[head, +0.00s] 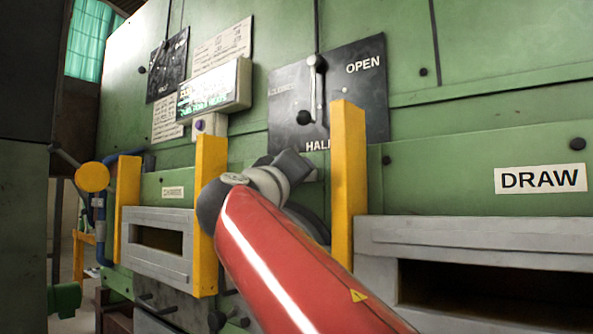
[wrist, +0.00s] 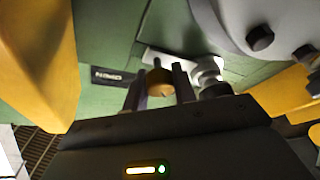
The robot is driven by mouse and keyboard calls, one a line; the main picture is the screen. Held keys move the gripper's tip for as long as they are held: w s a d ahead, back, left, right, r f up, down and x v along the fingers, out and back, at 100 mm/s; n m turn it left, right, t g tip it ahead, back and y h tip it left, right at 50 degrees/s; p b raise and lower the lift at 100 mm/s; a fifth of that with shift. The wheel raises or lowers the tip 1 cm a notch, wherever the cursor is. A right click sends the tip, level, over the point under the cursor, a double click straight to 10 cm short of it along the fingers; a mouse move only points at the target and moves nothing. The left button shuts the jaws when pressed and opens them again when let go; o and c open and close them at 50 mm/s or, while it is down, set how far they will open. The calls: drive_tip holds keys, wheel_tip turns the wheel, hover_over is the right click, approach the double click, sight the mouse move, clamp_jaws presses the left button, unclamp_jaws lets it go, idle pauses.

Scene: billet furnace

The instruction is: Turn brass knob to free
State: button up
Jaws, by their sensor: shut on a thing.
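The brass knob (wrist: 157,84) shows in the wrist view as a small rounded yellow-brown piece in front of the green panel. My gripper (wrist: 158,73) is shut on it, with one dark finger on each side. A pale grey bar (wrist: 187,63) lies just behind the knob and fingers. Which position the knob is turned to cannot be told. In the head view my red arm hides the gripper and the knob.
Yellow posts (head: 347,185) stand close to my arm on both sides. A black plate with a lever (head: 316,85) and the words OPEN and HALF is above. A grey-framed opening (head: 470,235) lies at right under a DRAW sign (head: 540,179). A small dark label (wrist: 107,76) is left of the knob.

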drive_tip(key=n+y+p, duration=0.1)
drive_tip(key=n, duration=0.2)
drive_tip(key=n+g+y+p, duration=0.1)
drive_tip(key=n+p, duration=0.1)
drive_tip(key=n, duration=0.1)
drive_tip(key=shift+r, duration=0.1)
drive_tip(key=shift+n+g+y+p, duration=0.5)
drive_tip(key=shift+n+g+p, duration=0.1)
drive_tip(key=shift+n, duration=1.5)
drive_tip(key=shift+f, duration=0.2)
drive_tip(key=o, duration=1)
drive_tip(key=b+v, duration=0.1)
drive_tip(key=v, duration=0.6)
drive_tip(key=shift+s+a+r, duration=0.1)
drive_tip(key=shift+s+a, duration=0.05)
drive_tip(key=shift+s, duration=0.2)
